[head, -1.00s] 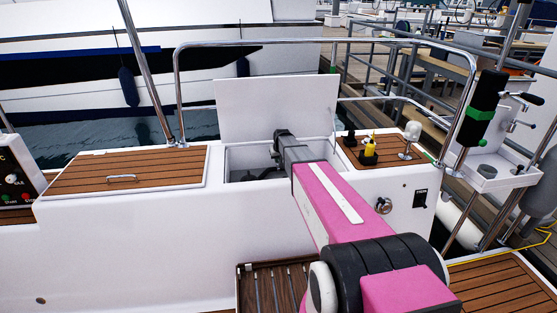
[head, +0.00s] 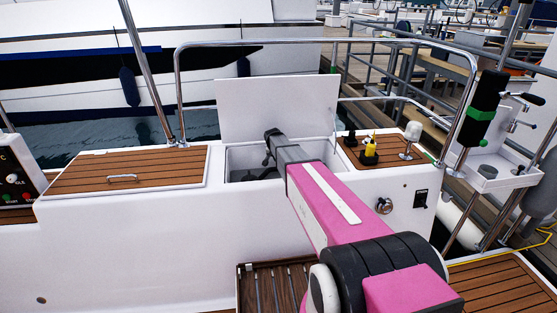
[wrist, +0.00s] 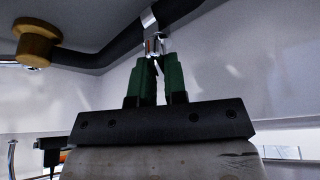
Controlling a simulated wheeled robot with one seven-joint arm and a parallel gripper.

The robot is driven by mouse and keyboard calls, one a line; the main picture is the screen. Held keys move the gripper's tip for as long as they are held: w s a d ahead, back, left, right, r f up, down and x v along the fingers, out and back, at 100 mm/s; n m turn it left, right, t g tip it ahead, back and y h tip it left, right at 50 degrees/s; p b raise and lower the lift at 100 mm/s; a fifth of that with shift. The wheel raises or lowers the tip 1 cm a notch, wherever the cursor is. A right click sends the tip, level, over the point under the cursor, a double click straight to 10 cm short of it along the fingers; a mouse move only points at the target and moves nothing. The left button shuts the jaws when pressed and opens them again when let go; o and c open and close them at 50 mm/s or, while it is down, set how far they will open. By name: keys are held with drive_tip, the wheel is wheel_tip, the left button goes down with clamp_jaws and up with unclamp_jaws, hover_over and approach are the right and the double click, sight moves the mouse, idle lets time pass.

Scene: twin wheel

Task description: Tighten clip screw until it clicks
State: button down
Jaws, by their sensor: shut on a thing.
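The hose clip (wrist: 149,20) is a shiny metal band around a dark hose (wrist: 105,53) in the upper middle of the wrist view. Its screw (wrist: 155,46) sits just below the band. My gripper (wrist: 156,60) has two green fingers closed at the screw, with their tips on it. The exact contact is small and dim. In the head view my gripper end reaches down into an open locker (head: 237,160), and the clip and screw are hidden there.
A brass-coloured round fitting (wrist: 38,40) hangs at the upper left of the wrist view, beside the hose. The locker's white lid (head: 277,108) stands open behind my arm. Pale locker walls are close around the gripper.

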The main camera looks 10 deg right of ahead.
idle(0.4)
drive_tip(key=c, duration=1.2)
unclamp_jaws()
drive_tip(key=shift+o, duration=0.2)
drive_tip(key=v, duration=1)
drive_tip(key=shift+r, duration=0.4)
drive_tip(key=shift+s+a, duration=0.1)
